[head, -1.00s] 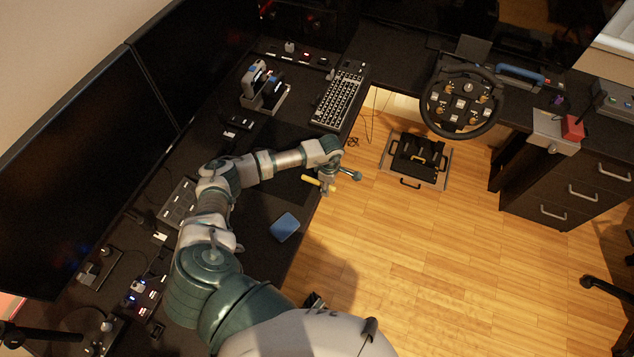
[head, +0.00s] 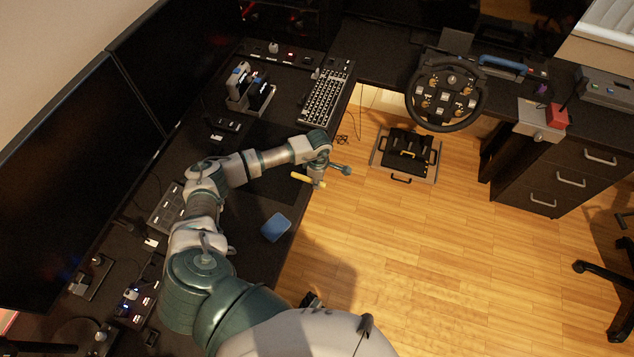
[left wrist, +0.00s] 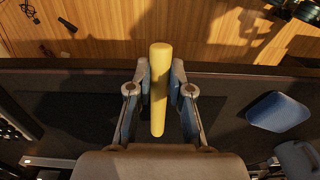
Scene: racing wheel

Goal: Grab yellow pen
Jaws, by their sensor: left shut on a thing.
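The yellow pen (head: 302,178) is at my left gripper (head: 318,178), near the desk's front edge in the head view. In the left wrist view the yellow pen (left wrist: 160,75) is a thick yellow cylinder between the two fingers of my left gripper (left wrist: 160,88). The gripper is shut on the pen, whose ends stick out past the fingers. I cannot see my right gripper.
A blue pad (head: 276,227) lies on the desk right of my left arm. A keyboard (head: 327,97) and a holder with devices (head: 250,92) stand farther back. A racing wheel (head: 446,95) is at the back right, with pedals (head: 407,153) on the floor. Open wooden floor lies right of the desk.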

